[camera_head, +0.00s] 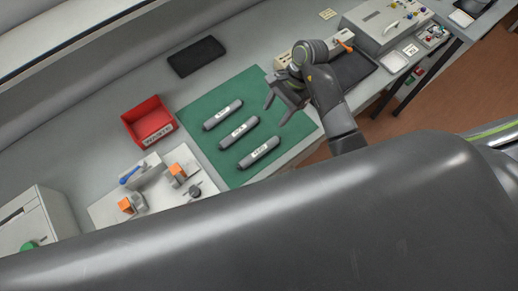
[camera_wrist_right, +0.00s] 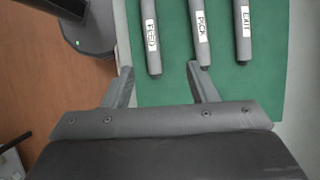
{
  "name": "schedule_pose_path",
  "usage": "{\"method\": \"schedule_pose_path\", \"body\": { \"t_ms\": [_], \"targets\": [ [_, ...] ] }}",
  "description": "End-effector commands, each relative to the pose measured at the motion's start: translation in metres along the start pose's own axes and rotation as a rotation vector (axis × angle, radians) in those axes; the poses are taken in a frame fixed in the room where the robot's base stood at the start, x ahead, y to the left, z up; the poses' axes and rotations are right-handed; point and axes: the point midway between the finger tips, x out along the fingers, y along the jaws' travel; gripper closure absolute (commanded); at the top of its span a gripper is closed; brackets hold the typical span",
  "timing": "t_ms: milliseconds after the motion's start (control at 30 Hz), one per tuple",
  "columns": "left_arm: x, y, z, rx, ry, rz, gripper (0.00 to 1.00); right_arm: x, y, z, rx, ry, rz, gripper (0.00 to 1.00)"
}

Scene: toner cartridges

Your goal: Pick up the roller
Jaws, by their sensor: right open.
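Three dark grey rollers with white labels lie side by side on a green mat (camera_head: 199,128). In the right wrist view their labels read FEED (camera_wrist_right: 152,50), PICK (camera_wrist_right: 202,50) and EXIT (camera_wrist_right: 244,45). In the head view they are the EXIT roller (camera_head: 222,114), the PICK roller (camera_head: 239,132) and the FEED roller (camera_head: 259,153), which lies closest to the table's front edge. My right gripper (camera_head: 279,108) is open and empty, to the right of the rollers. In its wrist view, the right gripper (camera_wrist_right: 161,76) has its fingertips near the FEED and PICK roller ends. My left gripper is out of view.
A red labelled bin (camera_head: 148,117) stands left of the mat. Below it is a pale fixture board (camera_head: 104,208) with orange blocks. A black pad (camera_head: 196,56) lies behind. A grey machine (camera_head: 385,22) stands at the upper right. A large grey arm part of mine fills the foreground.

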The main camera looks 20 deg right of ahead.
Motion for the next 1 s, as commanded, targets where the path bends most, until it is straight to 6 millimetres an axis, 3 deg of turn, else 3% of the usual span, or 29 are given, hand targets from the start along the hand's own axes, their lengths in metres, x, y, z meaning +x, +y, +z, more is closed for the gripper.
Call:
{"method": "schedule_pose_path", "body": {
  "t_ms": [167,1000],
  "targets": [
    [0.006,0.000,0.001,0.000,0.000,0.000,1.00,0.004,0.006,-0.006,-0.015,0.034,0.044,0.47],
    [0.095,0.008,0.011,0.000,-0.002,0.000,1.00,0.114,0.010,-0.009,-0.013,0.031,0.041,0.47]
  ]
}}
